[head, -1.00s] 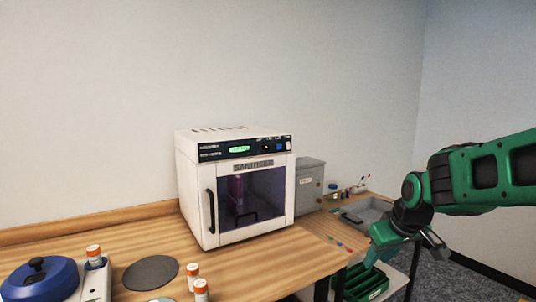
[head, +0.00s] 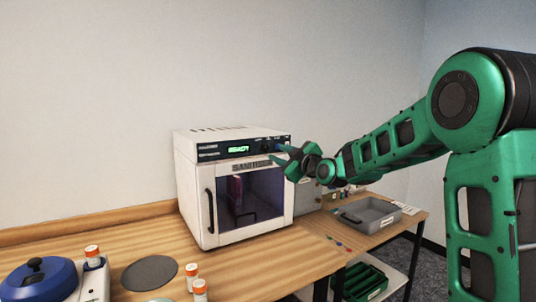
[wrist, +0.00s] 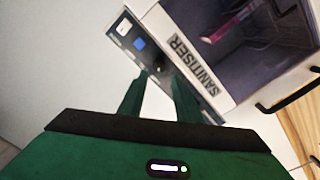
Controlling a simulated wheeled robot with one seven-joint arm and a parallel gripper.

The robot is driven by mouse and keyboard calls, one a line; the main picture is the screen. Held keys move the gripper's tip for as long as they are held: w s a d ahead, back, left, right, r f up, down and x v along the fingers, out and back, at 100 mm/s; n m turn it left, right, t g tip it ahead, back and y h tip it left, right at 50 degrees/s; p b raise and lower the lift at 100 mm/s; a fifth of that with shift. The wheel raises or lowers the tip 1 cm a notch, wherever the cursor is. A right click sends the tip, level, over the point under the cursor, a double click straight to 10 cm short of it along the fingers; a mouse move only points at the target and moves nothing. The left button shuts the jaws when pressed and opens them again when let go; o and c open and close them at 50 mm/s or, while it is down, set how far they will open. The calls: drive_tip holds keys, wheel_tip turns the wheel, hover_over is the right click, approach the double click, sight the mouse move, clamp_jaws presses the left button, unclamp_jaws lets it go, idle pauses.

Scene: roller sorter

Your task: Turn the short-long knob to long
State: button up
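The white sanitiser (head: 185,190) stands on the wooden bench with its dark front control panel (head: 215,152) along the top. A green display on it is lit. A small dark round knob (wrist: 158,67) shows on the panel in the wrist view; its label and pointer are too small to read. My gripper (head: 277,153) is at the right part of the panel. In the wrist view its two green fingers (wrist: 161,76) are apart, with the knob just beyond and between their tips. I cannot tell whether they touch it. In the head view my gripper hides the knob.
A blue button (wrist: 139,43) and a white switch (wrist: 124,28) sit beside the knob. The sanitiser door (head: 250,200) is closed. A grey tray (head: 370,214) stands at the right. Orange-capped bottles (head: 192,272) and a blue-lidded device (head: 40,280) are at the front left.

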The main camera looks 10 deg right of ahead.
sight(266, 149)
drive_tip(key=x, duration=0.8)
drive_tip(key=shift+f, duration=0.1)
drive_tip(key=c, duration=0.8)
